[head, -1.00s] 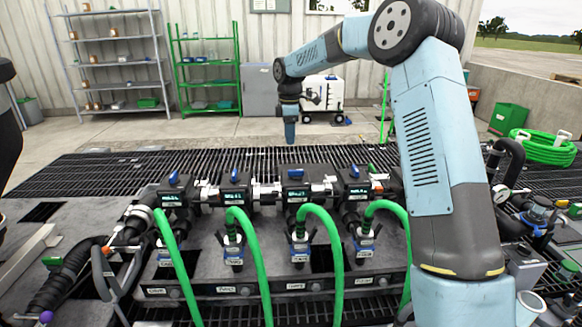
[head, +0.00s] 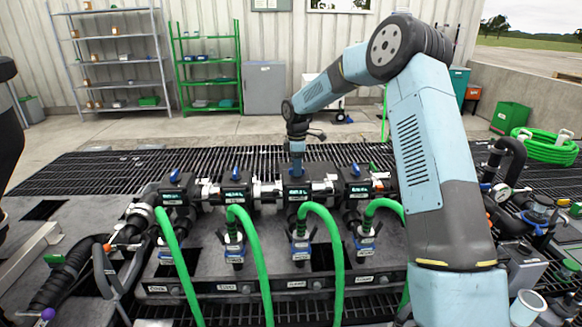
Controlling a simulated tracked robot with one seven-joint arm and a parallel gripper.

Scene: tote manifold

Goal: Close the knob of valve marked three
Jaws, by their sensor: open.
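A manifold of several black valve blocks stands in a row across the middle of the head view. Blue knobs top the first block (head: 174,176), the second block (head: 236,175) and the rightmost block (head: 355,170). The third block from the left (head: 296,193) has a lit display; its knob is hidden by my gripper. My gripper (head: 297,172) points straight down onto the top of this third block. Its fingers are too small to make out, and I cannot tell whether they touch the knob. The number markings are not readable.
Green hoses (head: 322,222) arch from the front of the manifold toward me. A black corrugated hose (head: 68,268) lies at left. A pressure gauge (head: 501,193) and more fittings stand at right. Dark floor grating (head: 90,172) lies open behind the manifold.

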